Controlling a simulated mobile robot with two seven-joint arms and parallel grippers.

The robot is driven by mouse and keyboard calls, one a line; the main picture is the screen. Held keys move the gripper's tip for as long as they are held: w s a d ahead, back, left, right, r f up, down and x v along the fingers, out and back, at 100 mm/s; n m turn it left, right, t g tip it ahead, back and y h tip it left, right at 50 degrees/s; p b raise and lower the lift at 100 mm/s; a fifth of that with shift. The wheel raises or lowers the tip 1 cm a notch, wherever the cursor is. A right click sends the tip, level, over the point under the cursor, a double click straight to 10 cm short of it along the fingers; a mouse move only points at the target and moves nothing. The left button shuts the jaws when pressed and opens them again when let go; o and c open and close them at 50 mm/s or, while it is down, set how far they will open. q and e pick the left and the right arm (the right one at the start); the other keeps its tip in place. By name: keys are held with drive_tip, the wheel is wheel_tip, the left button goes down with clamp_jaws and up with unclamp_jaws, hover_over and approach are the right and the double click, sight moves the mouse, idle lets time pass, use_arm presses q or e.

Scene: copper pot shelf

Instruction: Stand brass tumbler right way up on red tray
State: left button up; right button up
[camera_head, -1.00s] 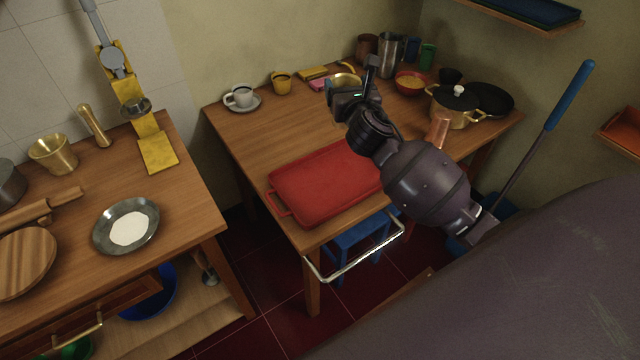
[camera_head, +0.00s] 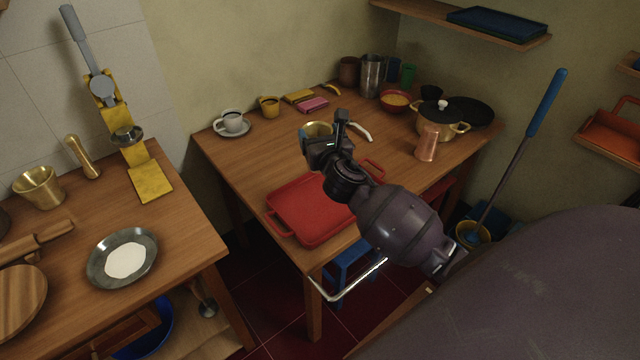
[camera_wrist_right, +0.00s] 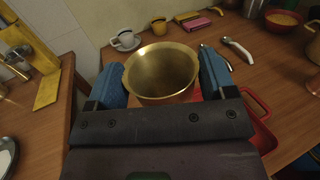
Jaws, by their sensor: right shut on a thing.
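The brass tumbler (camera_wrist_right: 160,75) is between the blue fingers of my right gripper (camera_wrist_right: 162,80) in the right wrist view. Its wide mouth faces up and its inside shows. In the head view only part of the tumbler (camera_head: 318,129) shows behind my right gripper (camera_head: 322,140), which is shut on it. The red tray (camera_head: 295,210) lies on the middle table, nearer the front edge. The tumbler appears beyond the tray's far side in the head view; its height above the table is hard to tell. My left gripper is not in view.
A copper cup (camera_head: 427,143) and a lidded pot (camera_head: 438,118) stand right of the tray. A white cup on a saucer (camera_head: 232,122) and a yellow cup (camera_head: 269,106) stand at the back left. The tray's visible surface is bare; my arm covers its right part.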

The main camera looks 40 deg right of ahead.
wheel_tip(320, 180, down, 9)
drive_tip(key=b, duration=0.3)
drive_tip(key=shift+f, duration=0.5)
wheel_tip(320, 180, down, 4)
drive_tip(key=shift+r+b, duration=0.2)
drive_tip(key=shift+b, duration=0.95)
drive_tip(key=shift+f, duration=0.3)
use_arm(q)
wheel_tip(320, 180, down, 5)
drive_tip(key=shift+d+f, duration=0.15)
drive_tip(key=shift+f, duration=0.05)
use_arm(e)
drive_tip(key=shift+r, duration=0.25)
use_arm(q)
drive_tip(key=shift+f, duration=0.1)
use_arm(e)
drive_tip(key=shift+f, duration=0.1)
